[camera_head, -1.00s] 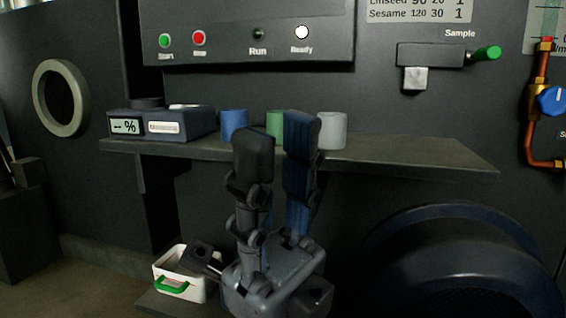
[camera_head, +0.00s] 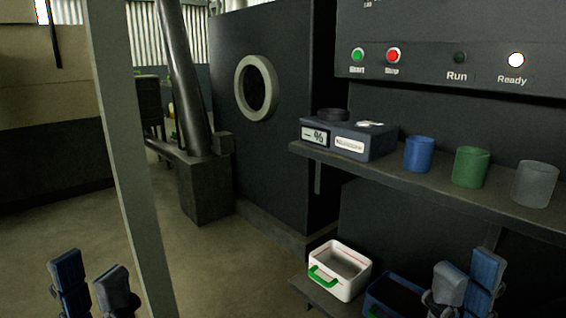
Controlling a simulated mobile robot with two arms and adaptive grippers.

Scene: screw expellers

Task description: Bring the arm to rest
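My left gripper (camera_head: 93,274) is at the bottom left edge, its two fingers pointing up with a gap between them. It is open and empty over the floor. My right gripper (camera_head: 468,266) is at the bottom right, its fingers up and apart, nothing between them. It is in front of the dark machine, to the right of the white bin and below the shelf. The lower parts of both grippers and both arms are cut off by the frame.
A shelf (camera_head: 430,188) holds a meter box (camera_head: 349,140), a blue cup (camera_head: 419,154), a green cup (camera_head: 470,167) and a grey cup (camera_head: 536,184). A white bin (camera_head: 348,289) with a green handle stands low, beside a blue bin (camera_head: 385,300). A pale post (camera_head: 122,150) stands at left.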

